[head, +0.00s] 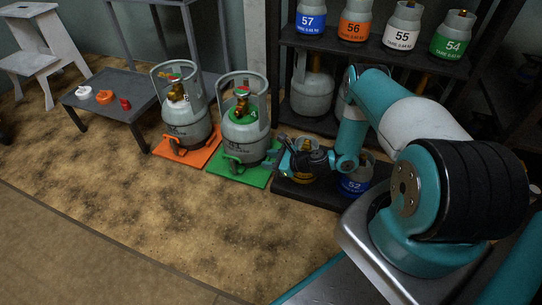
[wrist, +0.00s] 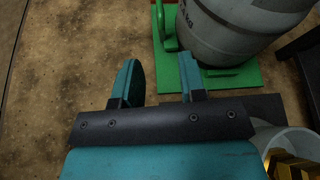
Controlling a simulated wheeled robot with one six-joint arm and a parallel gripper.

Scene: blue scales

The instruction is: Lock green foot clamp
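The green foot clamp (wrist: 163,30) stands up at the left edge of the green base plate (wrist: 235,78) in the wrist view. In the head view the green clamp (head: 234,163) shows at the foot of the grey gas cylinder (head: 246,135) on the green plate (head: 229,175). The cylinder (wrist: 235,30) stands upright. My gripper (head: 279,157) is just right of the green plate in the head view. In the wrist view my gripper (wrist: 160,78) is open, with nothing between its fingers, and the clamp lies ahead of it. I cannot tell the clamp's latch state.
A similar cylinder (head: 183,115) stands on an orange plate (head: 183,151) to the left. A low dark table (head: 114,101) with small parts stands farther left. A dark shelf (head: 435,63) with numbered cylinders is behind. Other cylinders stand close right of my gripper. The front floor is clear.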

